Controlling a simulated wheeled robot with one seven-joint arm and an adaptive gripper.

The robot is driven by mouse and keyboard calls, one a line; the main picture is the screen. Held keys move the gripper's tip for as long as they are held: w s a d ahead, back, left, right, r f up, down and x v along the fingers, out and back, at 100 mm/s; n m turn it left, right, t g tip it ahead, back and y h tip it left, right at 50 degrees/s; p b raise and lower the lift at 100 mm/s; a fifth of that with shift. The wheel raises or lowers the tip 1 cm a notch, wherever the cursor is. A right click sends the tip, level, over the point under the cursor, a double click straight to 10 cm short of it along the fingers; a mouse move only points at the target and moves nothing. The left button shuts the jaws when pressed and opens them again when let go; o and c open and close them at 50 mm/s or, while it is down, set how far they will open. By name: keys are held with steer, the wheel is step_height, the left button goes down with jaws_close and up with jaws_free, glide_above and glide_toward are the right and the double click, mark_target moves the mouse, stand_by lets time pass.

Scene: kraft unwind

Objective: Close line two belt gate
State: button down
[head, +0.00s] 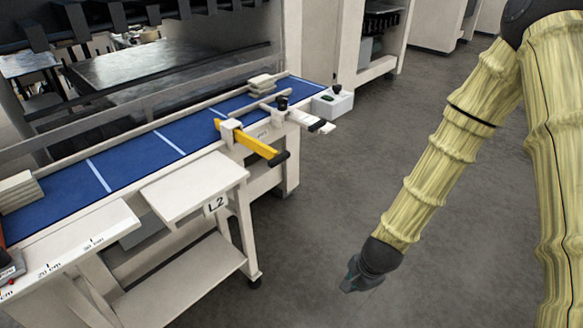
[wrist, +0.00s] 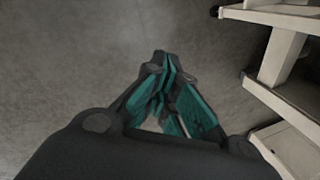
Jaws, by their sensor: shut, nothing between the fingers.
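The line two belt gate is a yellow bar (head: 256,144) with a black handle at its outer end. Most of the bar sticks out from the rail toward the aisle, with a short yellow end over the belt edge. My gripper (head: 349,287) hangs low over the grey floor, right of the conveyor and well apart from the gate. Its teal fingers (wrist: 161,68) are shut and empty in the wrist view. The gate is not in the wrist view.
A white side shelf (head: 195,187) juts out below the gate. A grey-white box with buttons (head: 332,101) and a black knob (head: 282,102) sit farther along the rail. Pale stacks (head: 18,191) rest on the belt. The aisle floor (head: 330,200) between conveyor and arm is clear.

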steer(key=w+a+r+m+t+y+b, duration=0.1)
steer(key=w+a+r+m+y, duration=0.25)
steer(key=r, duration=0.65)
steer(key=w+a+r+m+t, duration=0.2)
steer(key=w+r+m, duration=0.4)
steer(key=r, duration=0.4)
steer(key=w+a+r+m+t+y+b, duration=0.1)
steer(key=w+a+r+m+y, duration=0.15)
steer(key=w+r, duration=0.6)
steer(key=w+a+f+p, duration=0.2)
steer(key=w+a+f, duration=0.3)
steer(key=a, duration=0.3)
steer(key=shift+w+h, duration=0.15)
steer(key=shift+h, duration=0.25)
steer(key=shift+a, duration=0.1)
steer(key=shift+w+r, duration=0.1)
